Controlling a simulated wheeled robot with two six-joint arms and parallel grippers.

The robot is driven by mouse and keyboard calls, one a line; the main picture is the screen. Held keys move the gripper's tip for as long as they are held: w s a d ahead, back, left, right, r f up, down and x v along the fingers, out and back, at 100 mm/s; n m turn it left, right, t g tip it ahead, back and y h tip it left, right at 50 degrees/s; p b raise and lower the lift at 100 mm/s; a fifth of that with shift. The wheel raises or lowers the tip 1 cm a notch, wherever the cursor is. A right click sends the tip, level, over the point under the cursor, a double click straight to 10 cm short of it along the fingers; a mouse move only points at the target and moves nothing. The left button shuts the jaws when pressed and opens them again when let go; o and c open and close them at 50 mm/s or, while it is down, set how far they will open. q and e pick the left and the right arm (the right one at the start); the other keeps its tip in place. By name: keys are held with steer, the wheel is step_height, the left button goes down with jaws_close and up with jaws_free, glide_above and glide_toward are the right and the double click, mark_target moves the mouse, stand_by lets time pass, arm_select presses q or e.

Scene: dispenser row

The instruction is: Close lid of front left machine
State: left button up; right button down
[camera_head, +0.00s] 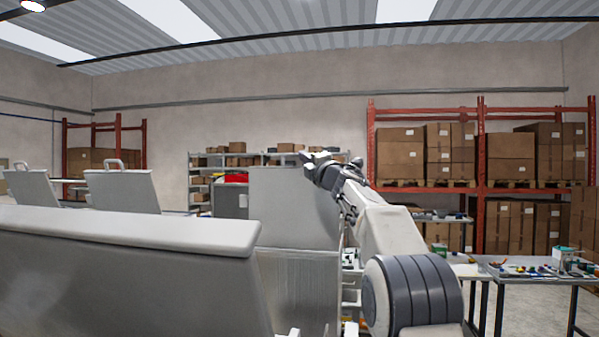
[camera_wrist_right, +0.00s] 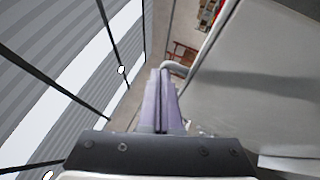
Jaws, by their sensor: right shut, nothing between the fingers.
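A raised grey lid panel (camera_head: 290,205) stands upright near the middle of the head view. My right gripper (camera_head: 314,157) is at the top right edge of this panel, fingers together and empty. In the right wrist view the shut fingers (camera_wrist_right: 160,85) point up beside a large grey lid surface (camera_wrist_right: 260,95). A curved handle (camera_wrist_right: 176,66) on that lid is close to the fingertips; I cannot tell whether they touch. A large pale lid (camera_head: 120,270) fills the left foreground. I cannot tell which lid is the front left machine's. My left gripper is not in view.
Two more tilted lids with handles, one nearer (camera_head: 122,192) and one farther (camera_head: 30,188), stand at the left. Work tables (camera_head: 535,280) with small items and red racks (camera_head: 480,188) of boxes are at the right. The space above the lids is open.

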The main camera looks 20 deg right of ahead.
steer(key=shift+w+d, duration=0.9)
steer(key=shift+w, duration=0.2)
